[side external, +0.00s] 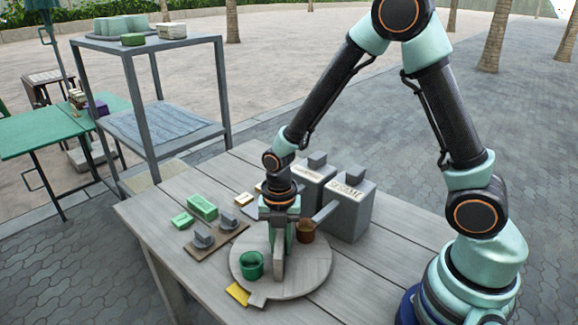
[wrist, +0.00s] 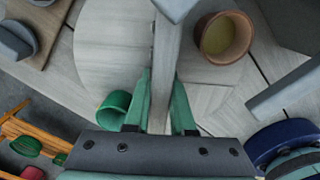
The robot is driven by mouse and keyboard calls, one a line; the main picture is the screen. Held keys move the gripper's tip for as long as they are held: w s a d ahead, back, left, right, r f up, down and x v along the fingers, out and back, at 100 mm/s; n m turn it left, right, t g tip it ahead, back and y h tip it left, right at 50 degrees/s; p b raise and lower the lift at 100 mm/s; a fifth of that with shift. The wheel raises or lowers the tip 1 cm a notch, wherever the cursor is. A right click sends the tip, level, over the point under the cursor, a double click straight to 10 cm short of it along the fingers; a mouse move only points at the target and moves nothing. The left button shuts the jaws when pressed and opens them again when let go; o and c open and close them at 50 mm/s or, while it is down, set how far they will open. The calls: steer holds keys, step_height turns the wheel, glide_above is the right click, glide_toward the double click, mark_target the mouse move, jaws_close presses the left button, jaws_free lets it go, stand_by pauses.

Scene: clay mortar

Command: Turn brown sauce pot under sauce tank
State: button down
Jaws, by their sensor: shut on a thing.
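A brown pot (side external: 306,231) stands on a round wooden turntable (side external: 308,272), close to the end of the spout (side external: 325,212) of a grey tank labelled SESAME (side external: 350,208). In the wrist view the brown pot (wrist: 224,37) is upper right, with a yellowish inside. A green pot (side external: 251,265) stands on the turntable's front left; it also shows in the wrist view (wrist: 113,108). My gripper (side external: 279,232) points down and is shut on the upright wooden handle (side external: 279,262) in the middle of the turntable. In the wrist view its green fingers flank the handle.
A second grey tank (side external: 314,188) stands behind the labelled one. Green blocks (side external: 203,207) and brown boards with grey pieces (side external: 217,246) lie to the left. A yellow piece (side external: 238,293) lies by the turntable's front edge. The table's front right is clear.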

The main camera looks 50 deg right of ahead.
mark_target(280, 232)
steer(key=shift+n, duration=4.5)
steer(key=c, duration=0.8)
jaws_free()
steer(key=shift+o, duration=0.2)
step_height(280, 232, up, 12)
steer(key=shift+r, duration=0.1)
